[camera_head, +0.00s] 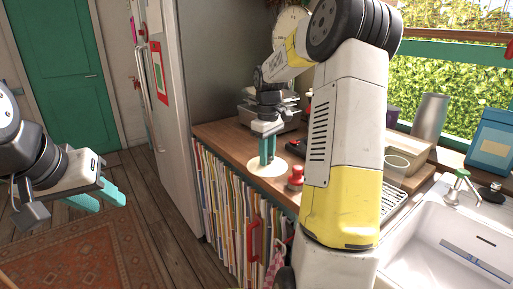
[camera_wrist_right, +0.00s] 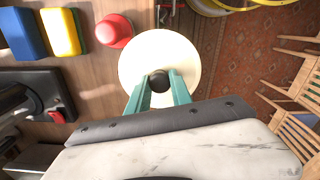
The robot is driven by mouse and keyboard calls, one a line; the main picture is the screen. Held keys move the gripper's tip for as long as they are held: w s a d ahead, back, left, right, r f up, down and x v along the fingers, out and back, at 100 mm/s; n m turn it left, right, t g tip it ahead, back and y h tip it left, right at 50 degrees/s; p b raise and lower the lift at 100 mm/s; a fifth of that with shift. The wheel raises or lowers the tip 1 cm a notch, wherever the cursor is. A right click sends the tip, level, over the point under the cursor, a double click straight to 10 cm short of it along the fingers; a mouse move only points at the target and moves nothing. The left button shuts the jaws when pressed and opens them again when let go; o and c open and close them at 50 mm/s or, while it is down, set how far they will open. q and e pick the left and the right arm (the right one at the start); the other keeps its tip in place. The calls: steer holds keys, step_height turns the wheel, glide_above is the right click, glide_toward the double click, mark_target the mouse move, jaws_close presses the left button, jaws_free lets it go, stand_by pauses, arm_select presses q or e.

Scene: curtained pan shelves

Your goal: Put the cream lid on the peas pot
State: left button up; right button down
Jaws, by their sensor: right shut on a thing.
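The cream lid (camera_head: 262,170) is a flat pale disc with a dark knob; it also shows in the right wrist view (camera_wrist_right: 160,50). My right gripper (camera_head: 267,158) points down at the lid, its teal fingers closed around the dark knob (camera_wrist_right: 159,81). The lid is at the left edge of the wooden counter; I cannot tell whether it touches the surface. My left gripper (camera_head: 103,200) is at the left over the floor, its teal fingers apart and empty. I cannot make out the peas pot in either view.
A red round thing (camera_head: 296,178) stands right beside the lid. Blue (camera_wrist_right: 22,32) and yellow (camera_wrist_right: 60,33) blocks lie farther along the counter (camera_head: 215,134). The fridge (camera_head: 170,80) stands left; the sink (camera_head: 450,240) is right.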

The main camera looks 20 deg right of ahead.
steer(key=s+a+f+m, duration=0.5)
steer(key=a+f+m, duration=0.1)
steer(key=a+f, duration=0.4)
steer(key=shift+a+f+m, duration=0.3)
steer(key=shift+f, duration=0.5)
steer(key=shift+s, duration=0.2)
